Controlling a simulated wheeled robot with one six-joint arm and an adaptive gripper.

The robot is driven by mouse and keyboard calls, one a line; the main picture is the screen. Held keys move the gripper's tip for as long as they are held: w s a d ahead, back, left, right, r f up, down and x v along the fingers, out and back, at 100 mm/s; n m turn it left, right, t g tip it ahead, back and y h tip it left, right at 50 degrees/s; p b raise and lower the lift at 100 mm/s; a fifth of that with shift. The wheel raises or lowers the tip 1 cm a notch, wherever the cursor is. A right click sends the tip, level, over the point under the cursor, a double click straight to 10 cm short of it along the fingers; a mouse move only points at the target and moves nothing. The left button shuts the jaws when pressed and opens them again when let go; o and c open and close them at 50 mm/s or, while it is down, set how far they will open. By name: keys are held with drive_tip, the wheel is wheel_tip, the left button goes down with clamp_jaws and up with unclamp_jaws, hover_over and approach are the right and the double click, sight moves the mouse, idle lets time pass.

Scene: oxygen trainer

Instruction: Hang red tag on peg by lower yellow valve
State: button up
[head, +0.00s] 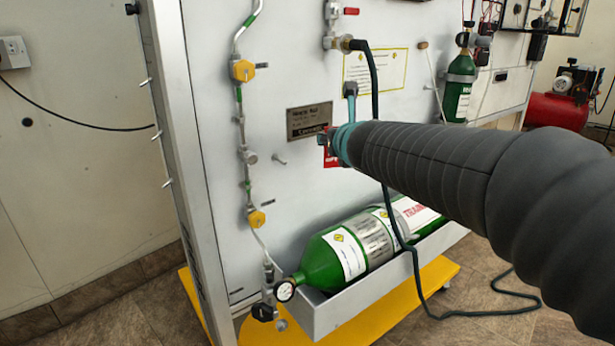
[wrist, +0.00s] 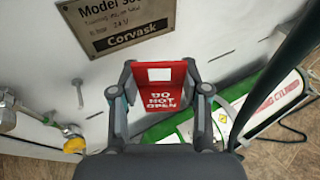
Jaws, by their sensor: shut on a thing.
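The red tag (wrist: 162,98) has white "DO NOT OPEN" lettering and a pale rectangular opening near its upper edge. My gripper (wrist: 160,74) is shut on it, with a finger at each side. In the head view the tag (head: 334,160) is partly hidden by my arm, and my gripper (head: 326,143) is just below and right of the nameplate. The lower yellow valve (head: 257,219) is on the pipe at the left; it also shows in the wrist view (wrist: 74,142). A small peg (head: 280,160) stands out from the panel, above and right of that valve and left of the tag.
An upper yellow valve (head: 243,70) is higher on the same pipe. A green cylinder (head: 350,248) lies in a grey tray (head: 375,300) below. A dark hose (head: 409,255) hangs close to my arm. The panel between peg and pipe is fairly clear.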

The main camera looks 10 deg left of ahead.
drive_tip(key=n+g+y, duration=0.4)
drive_tip(key=n+y, duration=0.1)
approach(275, 166)
drive_tip(key=shift+r+p+x, duration=0.1)
drive_tip(key=shift+p+x, duration=0.2)
drive_tip(key=shift+x, duration=1.05)
drive_tip(key=shift+r+p+x, duration=0.15)
drive_tip(key=shift+p+x, duration=0.1)
drive_tip(key=shift+x, duration=1.05)
drive_tip(key=shift+w+a+f+b, duration=0.45)
drive_tip(key=shift+f+b, duration=0.05)
drive_tip(key=shift+b, duration=0.2)
drive_tip(key=o, duration=0.9)
